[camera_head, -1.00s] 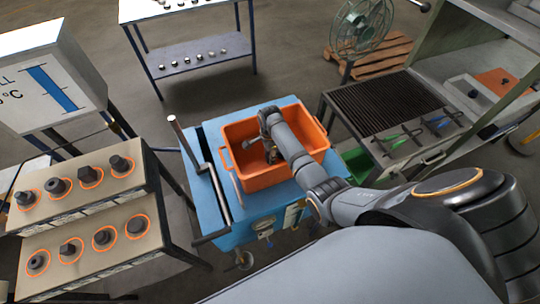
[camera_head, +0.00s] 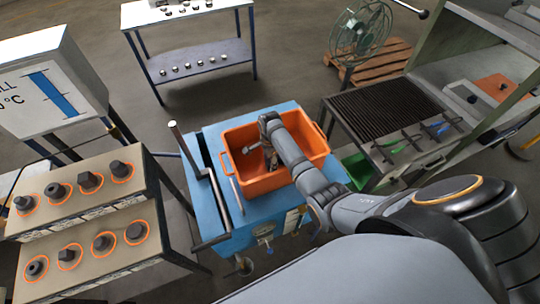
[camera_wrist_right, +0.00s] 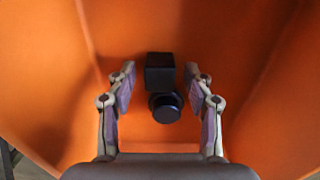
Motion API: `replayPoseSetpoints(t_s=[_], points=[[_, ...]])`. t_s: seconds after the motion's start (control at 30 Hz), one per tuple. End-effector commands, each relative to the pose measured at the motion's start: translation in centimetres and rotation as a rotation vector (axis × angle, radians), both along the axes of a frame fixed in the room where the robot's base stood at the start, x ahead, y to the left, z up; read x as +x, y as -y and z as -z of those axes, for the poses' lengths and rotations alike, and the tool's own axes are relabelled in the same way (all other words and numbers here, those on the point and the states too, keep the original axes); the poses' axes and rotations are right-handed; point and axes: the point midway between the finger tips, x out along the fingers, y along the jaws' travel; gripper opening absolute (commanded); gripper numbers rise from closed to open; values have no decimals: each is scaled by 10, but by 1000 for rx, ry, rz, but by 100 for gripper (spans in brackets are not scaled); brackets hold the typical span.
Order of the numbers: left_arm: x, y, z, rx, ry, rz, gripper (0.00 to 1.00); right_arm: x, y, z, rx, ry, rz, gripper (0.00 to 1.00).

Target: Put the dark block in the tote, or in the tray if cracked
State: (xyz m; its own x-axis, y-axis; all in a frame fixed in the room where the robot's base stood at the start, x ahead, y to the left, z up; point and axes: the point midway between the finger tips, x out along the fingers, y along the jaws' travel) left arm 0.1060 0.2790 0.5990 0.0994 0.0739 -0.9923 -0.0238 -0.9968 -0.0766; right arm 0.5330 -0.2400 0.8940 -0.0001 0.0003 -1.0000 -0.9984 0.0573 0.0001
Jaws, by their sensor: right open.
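The orange tote (camera_head: 238,138) stands on a blue cart in the head view. My right gripper (camera_head: 268,160) is down inside it. In the right wrist view, my right gripper (camera_wrist_right: 159,78) is open, one finger on each side of the dark block (camera_wrist_right: 160,72). The block has a square part and a round end, against the orange tote wall or floor (camera_wrist_right: 60,75). Gaps show beside it, and neither finger clearly touches it. I cannot tell its exact depth, and no crack is visible on it. I cannot identify the tray for certain. My left gripper is not in view.
The blue cart (camera_head: 225,215) has a handle at its left. Two stepped stands (camera_head: 95,255) at left hold several dark parts in orange rings. A grill bench (camera_head: 385,108) stands at right, with a green bin (camera_head: 358,168) below. A shelf table (camera_head: 205,55) and fan (camera_head: 360,30) are behind.

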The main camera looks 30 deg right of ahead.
Motion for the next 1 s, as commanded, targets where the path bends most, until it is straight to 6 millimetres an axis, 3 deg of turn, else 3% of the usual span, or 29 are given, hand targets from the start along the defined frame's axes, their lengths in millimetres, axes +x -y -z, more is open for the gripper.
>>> replayPoseSetpoints(t_s=[0.3,0.5,1.0], points=[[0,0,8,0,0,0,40,1,1,-73,-1,6,0,52],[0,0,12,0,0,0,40,1,0,-105,-1,2,0,52],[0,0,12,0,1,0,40,0,0,-113,0,0,0,52]])
